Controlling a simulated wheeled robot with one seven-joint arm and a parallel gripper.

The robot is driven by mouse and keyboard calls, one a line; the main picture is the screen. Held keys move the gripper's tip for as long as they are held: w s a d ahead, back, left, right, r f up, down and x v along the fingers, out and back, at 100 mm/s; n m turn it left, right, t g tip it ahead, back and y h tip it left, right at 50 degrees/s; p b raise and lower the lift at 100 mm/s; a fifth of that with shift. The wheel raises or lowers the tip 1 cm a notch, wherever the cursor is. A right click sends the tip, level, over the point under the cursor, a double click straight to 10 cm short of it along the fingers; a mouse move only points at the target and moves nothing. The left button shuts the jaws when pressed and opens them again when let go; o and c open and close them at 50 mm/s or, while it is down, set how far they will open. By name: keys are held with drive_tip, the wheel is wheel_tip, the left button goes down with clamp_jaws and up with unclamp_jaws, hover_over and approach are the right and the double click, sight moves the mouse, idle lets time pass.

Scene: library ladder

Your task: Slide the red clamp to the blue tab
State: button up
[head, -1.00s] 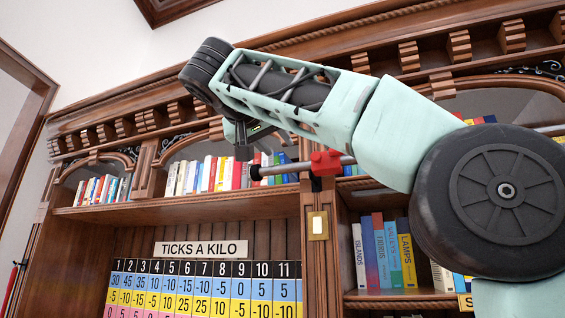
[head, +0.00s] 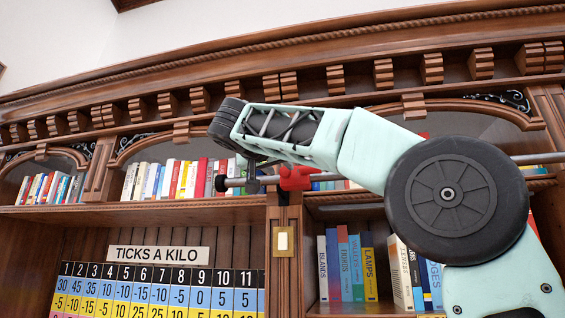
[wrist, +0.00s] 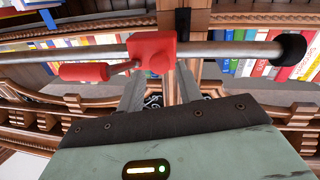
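The red clamp (head: 296,177) sits on a horizontal metal rail (head: 332,177) along the front of the bookcase. In the wrist view the clamp (wrist: 152,50) is around the rail, with a red handle (wrist: 85,72) sticking out to the left. My gripper (wrist: 160,80) is open, its two grey fingers apart, close to the clamp's edge, with nothing clearly held between them. Whether a finger touches the clamp I cannot tell. I cannot make out a blue tab for certain.
A black end knob (head: 220,183) caps the rail on the left; it also shows in the wrist view (wrist: 290,47). Shelved books (head: 350,265) stand behind and below. A brass switch plate (head: 283,240) is on the post under the clamp. A number chart (head: 160,290) hangs lower left.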

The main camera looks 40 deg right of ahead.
sight(284, 172)
drive_tip(key=shift+p+x, duration=0.6)
drive_tip(key=shift+x, duration=1.05)
